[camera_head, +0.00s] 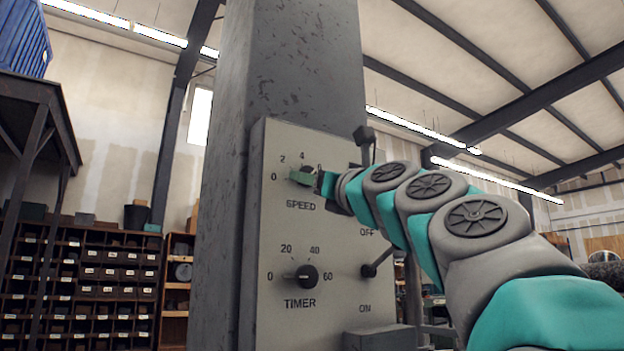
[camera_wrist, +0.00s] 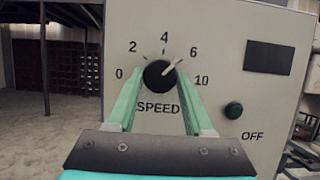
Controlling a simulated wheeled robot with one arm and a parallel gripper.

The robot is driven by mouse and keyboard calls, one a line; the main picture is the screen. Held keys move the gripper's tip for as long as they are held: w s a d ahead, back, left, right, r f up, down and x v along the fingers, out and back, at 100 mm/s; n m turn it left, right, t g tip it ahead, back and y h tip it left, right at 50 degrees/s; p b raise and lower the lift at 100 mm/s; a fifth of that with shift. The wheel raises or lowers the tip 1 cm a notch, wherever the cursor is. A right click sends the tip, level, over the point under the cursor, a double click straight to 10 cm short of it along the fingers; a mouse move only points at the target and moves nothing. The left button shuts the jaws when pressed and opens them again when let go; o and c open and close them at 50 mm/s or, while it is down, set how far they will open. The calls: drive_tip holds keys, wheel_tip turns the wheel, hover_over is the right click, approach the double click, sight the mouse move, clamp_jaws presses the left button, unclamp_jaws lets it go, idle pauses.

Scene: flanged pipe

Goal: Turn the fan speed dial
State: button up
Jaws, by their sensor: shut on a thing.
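The black fan speed dial (camera_wrist: 159,74) sits above the word SPEED on a pale grey panel (camera_wrist: 222,30). Its pale pointer aims up and right, between the 4 and the 6 marks, close to 6. In the head view the speed dial (camera_head: 303,173) is partly hidden by my gripper. My gripper (camera_wrist: 160,78) has its two green fingers on either side of the dial, shut on it. It also shows in the head view (camera_head: 303,178), reaching in from the right.
A timer dial (camera_head: 306,276) is lower on the panel, with a lever switch (camera_head: 376,262) to its right between OFF and ON. A grey column (camera_head: 290,70) backs the panel.

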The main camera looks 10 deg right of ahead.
clamp_jaws()
drive_tip(key=shift+r+n+y+p, duration=0.2)
drive_tip(key=shift+n+y+p, duration=0.1)
drive_tip(key=shift+n+p, duration=0.25)
drive_tip(key=shift+w+d+n+g+y+p, duration=0.1)
drive_tip(key=shift+n+g+y+p, duration=0.5)
drive_tip(key=shift+n, duration=1.7)
drive_tip(key=shift+d+n+g+y+p, duration=0.15)
drive_tip(key=shift+n+g+y, duration=0.85)
drive_tip(key=shift+n, duration=1.25)
drive_tip(key=shift+w+d+n+g+y+p, duration=0.1)
drive_tip(key=shift+n+g+y+p, duration=0.5)
drive_tip(key=shift+n, duration=1.7)
drive_tip(key=shift+s+r+n+g, duration=0.1)
drive_tip(key=shift+n+g, duration=0.3)
drive_tip(key=shift+n, duration=0.7)
